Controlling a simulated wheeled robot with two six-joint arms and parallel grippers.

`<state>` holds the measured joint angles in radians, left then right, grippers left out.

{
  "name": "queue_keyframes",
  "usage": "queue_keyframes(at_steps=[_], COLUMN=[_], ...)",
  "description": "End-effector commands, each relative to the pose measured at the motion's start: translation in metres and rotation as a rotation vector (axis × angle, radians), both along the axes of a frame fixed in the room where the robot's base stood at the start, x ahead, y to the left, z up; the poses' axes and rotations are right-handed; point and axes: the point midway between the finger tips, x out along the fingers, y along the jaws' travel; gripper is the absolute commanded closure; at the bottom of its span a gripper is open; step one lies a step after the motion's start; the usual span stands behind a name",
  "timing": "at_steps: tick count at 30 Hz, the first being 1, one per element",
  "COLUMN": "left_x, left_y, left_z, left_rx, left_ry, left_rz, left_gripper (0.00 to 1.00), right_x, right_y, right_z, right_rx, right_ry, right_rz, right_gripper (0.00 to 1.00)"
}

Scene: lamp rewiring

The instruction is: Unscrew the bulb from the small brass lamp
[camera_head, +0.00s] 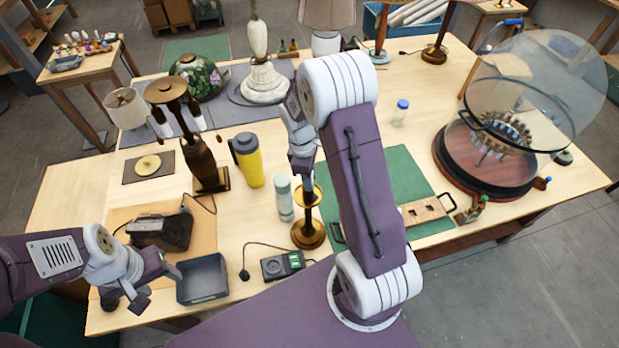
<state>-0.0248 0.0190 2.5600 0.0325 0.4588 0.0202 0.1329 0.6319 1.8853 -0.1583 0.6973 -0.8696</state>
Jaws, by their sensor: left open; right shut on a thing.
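The small brass lamp (308,235) stands upright on the table near the middle, with a round base and a brass cup at its top. My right gripper (303,172) comes down onto the top of the lamp from above. It is shut at the spot where the bulb sits; its fingers hide the bulb. My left gripper (160,287) is open and empty at the front left, beside the grey tray and well away from the lamp.
A grey tray (203,290), a meter (283,264) with a black cord, a pale green canister (284,198) and a yellow tumbler (249,165) surround the lamp. My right arm covers part of the green mat (415,180). A glass-domed device (485,170) stands at right.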

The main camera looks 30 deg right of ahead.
Motion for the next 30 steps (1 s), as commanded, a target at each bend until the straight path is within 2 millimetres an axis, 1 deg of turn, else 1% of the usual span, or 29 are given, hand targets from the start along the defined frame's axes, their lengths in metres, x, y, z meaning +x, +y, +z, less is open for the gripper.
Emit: queue_keyframes(at_steps=[1, 3, 6, 9, 16, 17, 20, 21, 24, 27, 30], left_x=[0.0000, 0.0000, 0.0000, 0.0000, 0.0000, 0.0000, 0.0000, 0.0000, 0.0000, 0.0000, 0.0000], left_y=[0.0000, 0.0000, 0.0000, 0.0000, 0.0000, 0.0000, 0.0000, 0.0000, 0.0000, 0.0000, 0.0000], left_z=[-0.0001, -0.0001, -0.0001, -0.0001, -0.0001, -0.0001, -0.0001, -0.0001, -0.0001, -0.0001, -0.0001], left_rx=[0.000, 0.000, 0.000, 0.000, 0.000, 0.000, 0.000, 0.000, 0.000, 0.000, 0.000], left_ry=[0.000, 0.000, 0.000, 0.000, 0.000, 0.000, 0.000, 0.000, 0.000, 0.000, 0.000], left_rz=[0.000, 0.000, 0.000, 0.000, 0.000, 0.000, 0.000, 0.000, 0.000, 0.000, 0.000], left_gripper=[0.47, 0.47, 0.47, 0.47, 0.47, 0.47, 0.47, 0.47, 0.47, 0.47, 0.47], right_x=[0.0010, 0.0018, 0.0026, 0.0031, 0.0032, 0.0032, 0.0040, 0.0048, 0.0060, 0.0067, 0.0071], right_y=[-0.0002, -0.0009, -0.0013, -0.0015, -0.0015, -0.0015, -0.0014, -0.0014, -0.0015, -0.0013, -0.0011], right_z=[0.0004, 0.0007, 0.0008, 0.0007, 0.0008, 0.0009, 0.0011, 0.0013, 0.0014, 0.0014, 0.0013], right_rx=[-0.001, -0.001, 0.000, 0.000, 0.000, 0.000, -0.001, -0.001, -0.001, 0.000, 0.000], right_ry=[-0.003, -0.003, -0.002, -0.002, -0.002, -0.001, -0.001, -0.001, -0.001, 0.000, -0.001], right_rz=[0.120, 0.283, 0.432, 0.479, 0.496, 0.528, 0.742, 0.836, 1.035, 1.146, 1.178], right_gripper=[1.00, 1.00, 1.00, 1.00, 1.00, 1.00, 1.00, 1.00, 1.00, 1.00, 1.00])
